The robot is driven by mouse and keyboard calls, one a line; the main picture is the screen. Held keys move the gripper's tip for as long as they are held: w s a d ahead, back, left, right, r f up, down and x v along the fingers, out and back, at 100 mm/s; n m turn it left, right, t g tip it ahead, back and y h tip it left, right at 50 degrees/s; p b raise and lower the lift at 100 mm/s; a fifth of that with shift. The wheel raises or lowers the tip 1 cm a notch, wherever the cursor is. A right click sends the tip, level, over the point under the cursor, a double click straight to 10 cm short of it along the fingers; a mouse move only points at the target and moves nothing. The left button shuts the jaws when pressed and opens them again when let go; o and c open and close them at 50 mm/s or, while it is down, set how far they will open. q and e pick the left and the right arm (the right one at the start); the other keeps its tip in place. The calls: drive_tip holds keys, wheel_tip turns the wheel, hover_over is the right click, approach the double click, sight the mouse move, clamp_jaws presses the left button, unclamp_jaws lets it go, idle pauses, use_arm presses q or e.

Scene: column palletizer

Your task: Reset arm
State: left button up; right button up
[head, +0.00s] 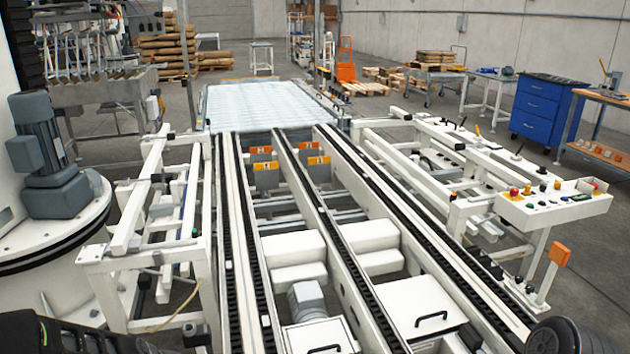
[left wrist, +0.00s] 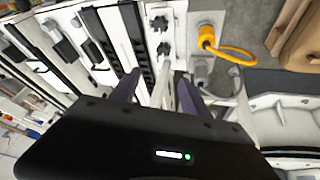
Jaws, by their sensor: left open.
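My left gripper (left wrist: 157,92) shows in the left wrist view, with its two dark fingers spread apart. Nothing is held between them. White machine framing, a black chain strip and a plate with black knobs (left wrist: 160,35) lie beyond the fingertips; I cannot tell how far off they are. In the head view only dark parts of my arms show at the bottom left and bottom right corners, and neither gripper's fingers are visible there. My right gripper is not in view.
A white chain conveyor (head: 340,245) runs away from me to a pale roller deck (head: 262,105). A control panel (head: 555,202) stands right of it, a grey motor (head: 38,140) left. A blue drawer cabinet (head: 540,110) stands far right. An orange cable fitting (left wrist: 207,38) shows beyond my left gripper.

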use_arm(q)
drive_tip(key=d+f, duration=0.2)
drive_tip(key=s+d+f+n, duration=0.1)
drive_tip(key=d, duration=0.1)
drive_tip(key=s+d+f+n, duration=0.1)
drive_tip(key=d+f, duration=0.1)
drive_tip(key=shift+d+f, duration=0.1)
drive_tip(key=shift+f, duration=0.25)
drive_tip(key=s+d+f+g+h, duration=0.1)
drive_tip(key=s+d+f, duration=0.2)
drive_tip(key=s+d, duration=0.3)
drive_tip(key=s+d+f+g+p, duration=0.1)
drive_tip(key=s+d+f+g, duration=0.1)
drive_tip(key=s+d+f, duration=0.2)
drive_tip(key=s+d+f+g+h, duration=0.1)
drive_tip(key=s+d+f, duration=0.2)
drive_tip(key=s+d, duration=0.5)
drive_tip(key=shift+s+d+f+h, duration=0.2)
drive_tip(key=shift+s+f+h, duration=0.1)
drive_tip(key=shift+s, duration=0.25)
drive_tip(key=shift+a, duration=0.15)
